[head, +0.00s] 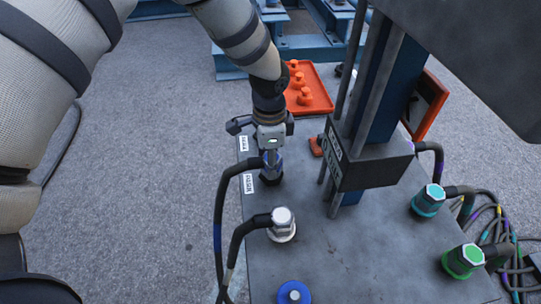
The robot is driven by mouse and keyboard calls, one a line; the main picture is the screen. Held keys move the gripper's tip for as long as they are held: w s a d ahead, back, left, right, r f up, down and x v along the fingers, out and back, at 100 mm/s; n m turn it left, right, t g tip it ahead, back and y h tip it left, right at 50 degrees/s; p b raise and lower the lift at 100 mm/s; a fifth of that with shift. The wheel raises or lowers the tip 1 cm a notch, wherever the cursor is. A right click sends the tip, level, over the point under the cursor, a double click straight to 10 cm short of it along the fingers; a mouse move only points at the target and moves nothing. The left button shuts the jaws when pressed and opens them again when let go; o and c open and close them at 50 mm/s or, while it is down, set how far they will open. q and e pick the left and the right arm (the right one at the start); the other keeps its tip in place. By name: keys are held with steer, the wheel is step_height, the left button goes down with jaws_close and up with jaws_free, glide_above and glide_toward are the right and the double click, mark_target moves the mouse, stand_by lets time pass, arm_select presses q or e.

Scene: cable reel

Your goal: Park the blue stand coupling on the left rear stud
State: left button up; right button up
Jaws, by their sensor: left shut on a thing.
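My left gripper (271,140) points down at the rear left of the grey stand top (335,262). It is shut on the blue coupling (270,160), whose upper part lies between the fingers. A black cable with a blue band (218,234) runs from this coupling down to the left. The coupling stands about upright over a dark round base at the left rear stud position; the stud itself is hidden. I cannot tell whether the coupling is fully seated. My right gripper is not in view.
A white-capped coupling (282,223) stands in front, with a blue round fitting (294,293) nearer. Teal (429,200) and green (464,261) couplings stand at right. A dark post (368,150) rises close right of my gripper. An orange tray (318,92) lies behind.

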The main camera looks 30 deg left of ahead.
arm_select(q)
steer(key=shift+r, duration=0.15)
stand_by(0.5)
steer(key=shift+f, duration=0.55)
steer(key=o, duration=1.3)
steer(key=shift+o, duration=0.2)
step_height(320, 180, up, 12)
steer(key=shift+r, duration=0.1)
